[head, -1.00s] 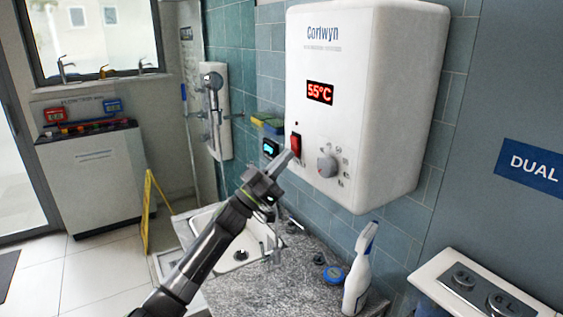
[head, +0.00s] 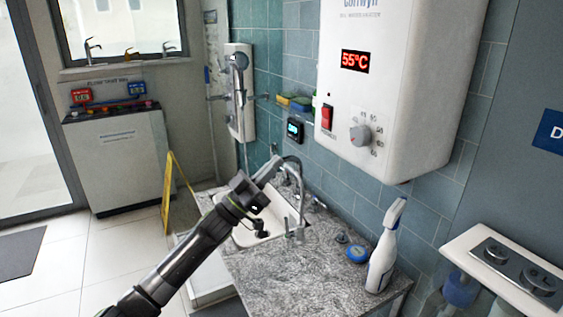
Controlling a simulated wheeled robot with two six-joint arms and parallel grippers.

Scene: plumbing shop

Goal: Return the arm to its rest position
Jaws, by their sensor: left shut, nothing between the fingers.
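My left gripper (head: 268,172) is shut and empty. It hangs in the air in front of the sink (head: 246,234) and faucet, left of the white water heater and apart from it. The water heater (head: 408,75) is on the tiled wall, with a lit red display (head: 355,61) reading 55°C. Its red switch (head: 327,117) and round knob (head: 360,135) are in plain view. My right gripper is not in view.
A white spray bottle (head: 385,250) and a blue round item (head: 357,253) stand on the granite counter (head: 285,285). The faucet (head: 299,205) rises close to my gripper. A yellow floor sign (head: 168,193) stands at the left. A dual flush plate (head: 514,268) is at right.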

